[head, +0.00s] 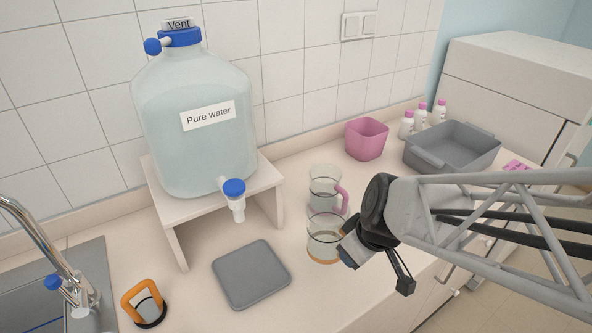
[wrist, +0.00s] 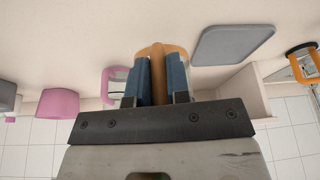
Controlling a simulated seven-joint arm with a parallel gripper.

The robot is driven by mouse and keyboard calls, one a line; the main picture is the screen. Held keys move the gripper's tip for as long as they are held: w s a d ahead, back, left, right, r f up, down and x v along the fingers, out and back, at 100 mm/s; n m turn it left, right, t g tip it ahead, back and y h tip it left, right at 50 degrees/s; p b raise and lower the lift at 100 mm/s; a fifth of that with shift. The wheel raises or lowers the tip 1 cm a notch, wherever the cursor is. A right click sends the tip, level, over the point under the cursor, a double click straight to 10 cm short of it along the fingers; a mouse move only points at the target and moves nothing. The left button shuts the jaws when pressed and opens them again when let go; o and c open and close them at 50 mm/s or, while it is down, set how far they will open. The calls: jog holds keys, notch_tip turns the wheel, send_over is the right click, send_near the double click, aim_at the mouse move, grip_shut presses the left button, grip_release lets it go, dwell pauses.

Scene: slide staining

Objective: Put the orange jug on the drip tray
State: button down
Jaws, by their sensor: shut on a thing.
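The orange jug (head: 322,246) is a clear vessel with a dark line around it and an orange base. My gripper (head: 347,250) is at its right side, shut on its orange handle. In the wrist view the orange handle (wrist: 158,62) shows between the two blue fingers (wrist: 160,85). I cannot tell whether the jug touches the counter or hangs just above it. The drip tray (head: 250,273) is a flat grey square, empty, on the counter left of the jug and in front of the water stand. It also shows in the wrist view (wrist: 232,44).
A clear jug with a pink handle (head: 325,186) stands just behind the orange one. A large water carboy (head: 195,130) with a blue tap (head: 234,195) is on a white stand. An orange-and-black item (head: 144,303) is by the sink. A pink bin (head: 366,138) and grey tub (head: 452,148) are behind.

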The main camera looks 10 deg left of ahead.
jog(key=s+a+f, duration=0.1)
jog(key=s+a, duration=0.2)
jog(key=s, duration=1.3)
jog(key=shift+s+a+f+m+t, duration=0.15)
jog(key=shift+s+f+m+t, duration=0.15)
jog(key=shift+s+f, duration=0.1)
jog(key=shift+w+a, duration=0.1)
jog(key=shift+w, duration=0.05)
jog(key=w+a, duration=1)
jog(key=a, duration=0.4)
jog(key=shift+w, duration=0.4)
jog(key=shift+f, duration=1.75)
jog(key=shift+f, duration=0.15)
jog(key=c, duration=1.1)
grip_release()
